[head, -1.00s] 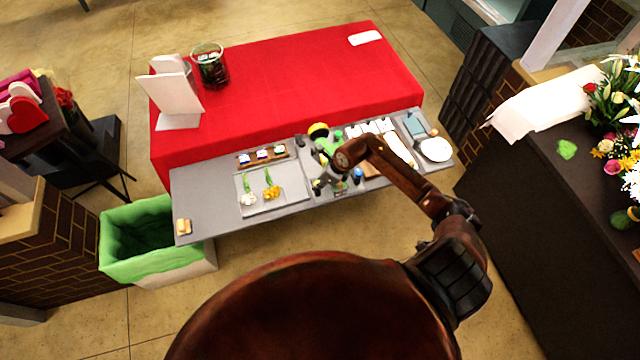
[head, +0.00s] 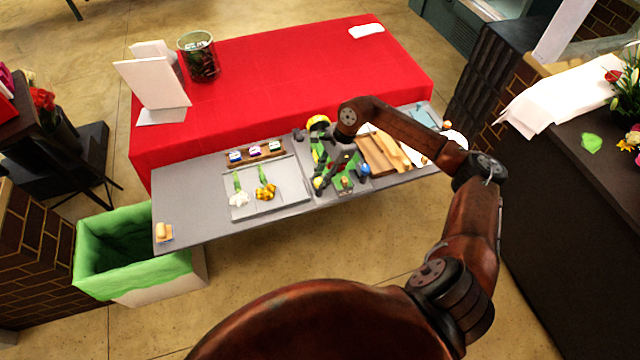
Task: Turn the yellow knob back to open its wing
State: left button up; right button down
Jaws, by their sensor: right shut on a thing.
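The bouquet fixture (head: 316,146), with green parts, stands on the grey worktop in the middle of the head view. A small yellow knob (head: 318,184) shows at its near left side. My right gripper (head: 324,176) reaches down over the fixture and is shut at the yellow knob. The gripper and its wrist cover much of the fixture, so the fingertips' contact and the wing's position are hard to make out. A blue knob (head: 364,171) and an orange knob (head: 346,183) sit to the right of the yellow one. My left gripper is not in view.
A grey tray (head: 290,205) with white and yellow flowers lies left of the fixture, with a small rack (head: 255,156) behind it. Wooden boards (head: 376,155) lie to the right. A green-lined bin (head: 135,250) stands at the front left. The red table (head: 290,85) is behind.

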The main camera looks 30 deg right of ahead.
jog(key=n+b, duration=0.1)
jog(key=b, duration=0.1)
jog(key=n+g+b, duration=0.1)
jog(key=n+b, duration=0.1)
jog(key=n+g+b, duration=0.1)
jog(key=n+b, duration=0.1)
jog(key=shift+w+f, duration=0.25)
jog(key=shift+w, duration=0.05)
pick_arm(q)
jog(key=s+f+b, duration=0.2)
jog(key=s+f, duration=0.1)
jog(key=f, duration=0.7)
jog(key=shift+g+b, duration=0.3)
jog(key=shift+b, duration=0.1)
pick_arm(e)
jog(key=shift+r+n+g, duration=0.2)
jog(key=shift+n+g, duration=0.2)
jog(key=shift+n, duration=0.9)
jog(key=shift+h, duration=0.3)
jog(key=c, duration=1.7)
grip_release()
jog(key=shift+o, duration=0.2)
jog(key=shift+r, duration=0.1)
jog(key=v, duration=1.2)
